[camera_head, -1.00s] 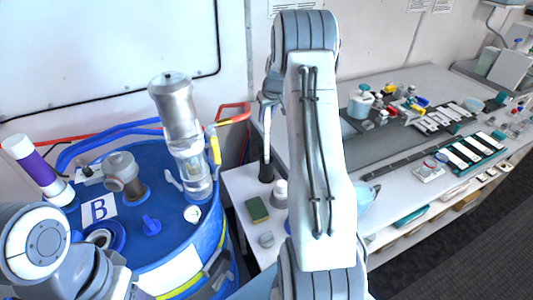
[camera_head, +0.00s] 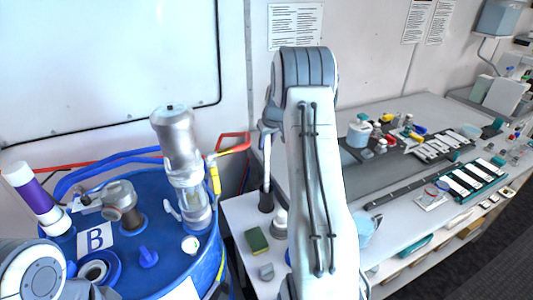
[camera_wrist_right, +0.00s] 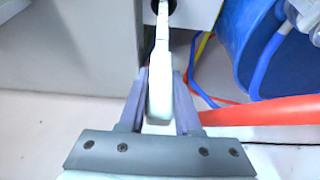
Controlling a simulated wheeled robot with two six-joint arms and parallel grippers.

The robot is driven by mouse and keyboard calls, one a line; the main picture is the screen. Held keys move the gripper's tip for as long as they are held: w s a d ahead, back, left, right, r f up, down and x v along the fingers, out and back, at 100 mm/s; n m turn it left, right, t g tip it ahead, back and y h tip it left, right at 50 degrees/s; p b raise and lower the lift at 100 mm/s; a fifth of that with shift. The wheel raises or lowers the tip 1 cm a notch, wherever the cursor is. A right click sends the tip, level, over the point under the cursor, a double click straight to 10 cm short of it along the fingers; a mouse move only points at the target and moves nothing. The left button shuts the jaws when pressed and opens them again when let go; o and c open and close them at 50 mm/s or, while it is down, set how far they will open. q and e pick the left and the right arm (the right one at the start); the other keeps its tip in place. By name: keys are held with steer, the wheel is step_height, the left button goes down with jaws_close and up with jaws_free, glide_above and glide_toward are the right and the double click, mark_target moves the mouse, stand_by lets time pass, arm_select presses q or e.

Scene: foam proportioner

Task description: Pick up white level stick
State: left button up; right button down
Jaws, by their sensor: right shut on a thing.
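The white level stick (camera_head: 266,172) stands upright with its lower end in a black holder (camera_head: 266,203) on the bench, left of my right arm. In the right wrist view, the stick (camera_wrist_right: 160,80) lies between the two fingers of my right gripper (camera_wrist_right: 161,85), and its far end is at the dark holder opening. My right gripper (camera_head: 267,128) is shut on the stick near its upper end. Its fingers are small and partly hidden by my arm in the head view. My left gripper is out of view; only part of my left arm shows at the lower left.
A blue drum (camera_head: 150,255) with a metal-and-glass pump (camera_head: 180,150) stands on the left. A red pipe (camera_head: 233,136) runs close by the stick. A green sponge (camera_head: 257,240) lies on the bench below. The wall is behind.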

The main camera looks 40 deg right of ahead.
step_height(320, 180, up, 17)
steer(key=b, duration=0.2)
steer(key=shift+r, duration=0.2)
step_height(320, 180, up, 12)
steer(key=p, duration=1.2)
steer(key=shift+f, duration=0.1)
